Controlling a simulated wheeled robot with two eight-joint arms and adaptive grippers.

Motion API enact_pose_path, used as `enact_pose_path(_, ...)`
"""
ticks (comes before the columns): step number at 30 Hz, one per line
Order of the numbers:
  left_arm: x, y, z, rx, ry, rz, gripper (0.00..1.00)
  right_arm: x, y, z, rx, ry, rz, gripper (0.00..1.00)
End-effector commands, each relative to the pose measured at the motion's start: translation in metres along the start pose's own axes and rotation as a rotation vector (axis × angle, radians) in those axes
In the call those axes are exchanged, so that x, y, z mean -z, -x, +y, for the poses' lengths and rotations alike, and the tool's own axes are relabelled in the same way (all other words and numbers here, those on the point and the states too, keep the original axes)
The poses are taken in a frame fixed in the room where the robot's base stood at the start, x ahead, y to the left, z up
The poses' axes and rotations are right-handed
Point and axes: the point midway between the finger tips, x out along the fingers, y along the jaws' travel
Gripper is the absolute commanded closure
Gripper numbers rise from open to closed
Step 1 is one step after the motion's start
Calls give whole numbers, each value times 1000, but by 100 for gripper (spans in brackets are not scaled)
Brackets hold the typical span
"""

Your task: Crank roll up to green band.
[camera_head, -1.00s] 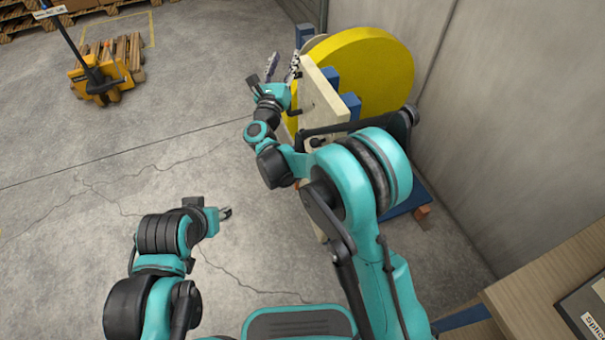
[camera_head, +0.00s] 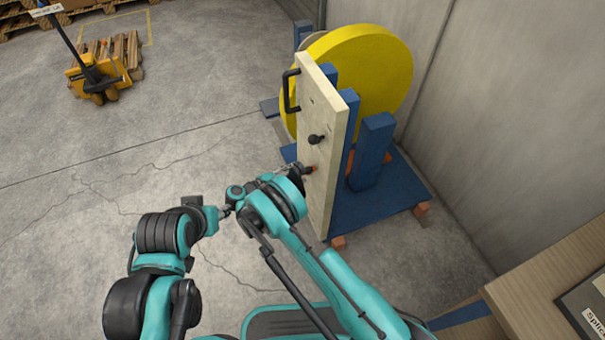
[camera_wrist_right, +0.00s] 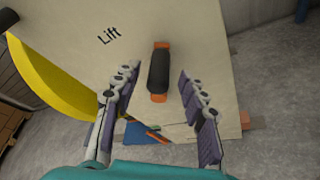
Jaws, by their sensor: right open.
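The large yellow roll (camera_head: 372,65) stands upright behind a cream panel (camera_head: 325,185) on a blue frame. A black handle (camera_wrist_right: 158,72) with orange ends sits on the panel below the word "Lift" in the right wrist view. My right gripper (camera_wrist_right: 160,75) is open, with its fingers on either side of this handle; I cannot tell whether they touch it. In the head view my right gripper (camera_head: 308,171) is at the panel's lower part. My left gripper (camera_head: 225,211) is low at the left, beside my right arm, its jaws unclear. I cannot make out a green band.
A black bent handle (camera_head: 290,91) and a black knob (camera_head: 317,138) stick out of the panel higher up. A grey wall (camera_head: 500,120) is close on the right. A yellow pallet jack (camera_head: 95,75) stands far left. The floor between is clear.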

Motion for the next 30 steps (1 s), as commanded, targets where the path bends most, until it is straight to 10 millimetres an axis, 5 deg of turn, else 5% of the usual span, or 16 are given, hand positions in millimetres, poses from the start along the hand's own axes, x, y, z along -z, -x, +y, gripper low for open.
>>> enact_pose_path(6, -6, -8, 0, 0, 0, 0, 60, 0, -25, 0, -1, 0, 0, 57)
enact_pose_path(15, -5, -8, 0, 0, 0, 0, 60, 0, -28, 1, -2, 1, 0, 57)
enact_pose_path(21, -5, -8, 0, 0, 0, 0, 60, 0, -28, 1, -2, 1, 0, 100)
enact_pose_path(30, -5, -8, 0, 0, 0, 0, 60, -1, -28, -14, 0, 1, 0, 100)
